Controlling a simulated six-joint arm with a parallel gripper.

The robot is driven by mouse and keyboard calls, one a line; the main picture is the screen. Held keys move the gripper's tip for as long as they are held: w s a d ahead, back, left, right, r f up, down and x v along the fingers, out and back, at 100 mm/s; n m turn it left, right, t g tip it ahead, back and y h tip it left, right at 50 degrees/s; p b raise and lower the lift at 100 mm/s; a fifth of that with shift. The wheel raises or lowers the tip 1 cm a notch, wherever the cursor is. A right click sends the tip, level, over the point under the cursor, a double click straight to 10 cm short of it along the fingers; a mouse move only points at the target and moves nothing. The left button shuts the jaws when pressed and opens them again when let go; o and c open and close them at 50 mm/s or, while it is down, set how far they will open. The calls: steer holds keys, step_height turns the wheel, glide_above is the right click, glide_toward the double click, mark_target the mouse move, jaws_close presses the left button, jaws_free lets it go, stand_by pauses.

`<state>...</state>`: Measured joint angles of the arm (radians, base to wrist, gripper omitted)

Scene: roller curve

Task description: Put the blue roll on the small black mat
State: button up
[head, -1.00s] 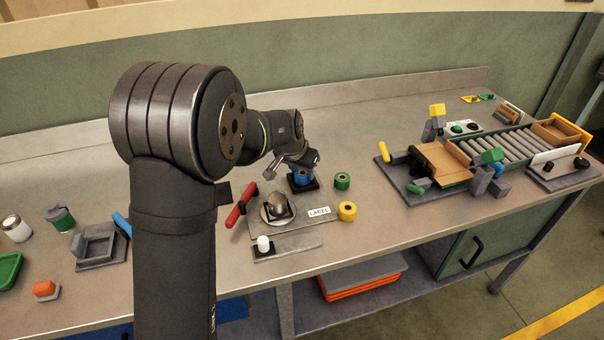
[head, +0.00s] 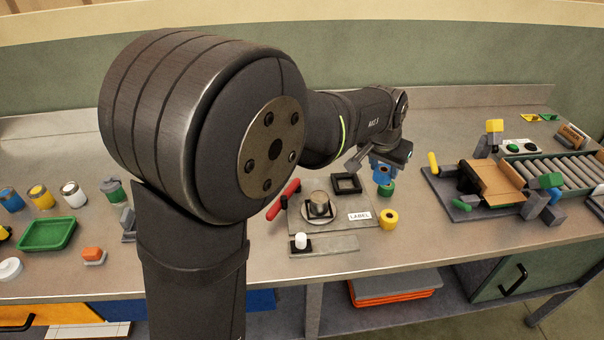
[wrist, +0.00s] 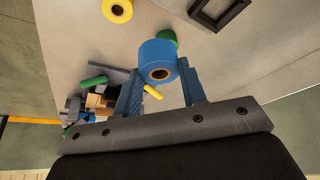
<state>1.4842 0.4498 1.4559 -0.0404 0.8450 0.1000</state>
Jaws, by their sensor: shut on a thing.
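The blue roll (head: 382,174) is held in my gripper (head: 384,165), above the bench near the green roll (head: 387,189). In the wrist view the blue roll (wrist: 155,52) sits between the two fingers of my gripper (wrist: 160,70), its brown core facing the camera. A black square frame (head: 346,177) with an open middle stands empty to the left; it also shows in the wrist view (wrist: 203,20). A flat dark patch, perhaps the small black mat, shows only in the earlier head frame; my arm now covers that area.
A yellow roll (head: 389,219) stands in front of the green one. A roller conveyor (head: 553,170) is at the right.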

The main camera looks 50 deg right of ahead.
steer(key=w+a+n+t+y, duration=0.15)
steer(key=w+a+n, duration=0.3)
steer(key=w, duration=0.45)
steer(key=w+a+n+t, duration=0.2)
steer(key=w+a+n, duration=0.3)
steer(key=w, duration=0.5)
steer(key=shift+m, duration=0.25)
steer(key=w+a+f, duration=0.1)
steer(key=w+f, duration=0.1)
steer(key=w, duration=0.1)
steer(key=w+f, duration=0.2)
steer(key=w, duration=0.2)
steer(key=w+a+f, duration=0.1)
steer(key=w+f, duration=0.1)
steer(key=w, duration=0.1)
steer(key=shift+w+a+f, duration=0.25)
steer(key=shift+w+a, duration=0.1)
steer(key=shift+w+f, duration=0.3)
steer(key=shift+w, duration=0.15)
steer(key=shift+f, duration=1.95)
steer(key=shift+f, duration=0.1)
steer(key=o, duration=1)
steer(key=shift+c, duration=0.2)
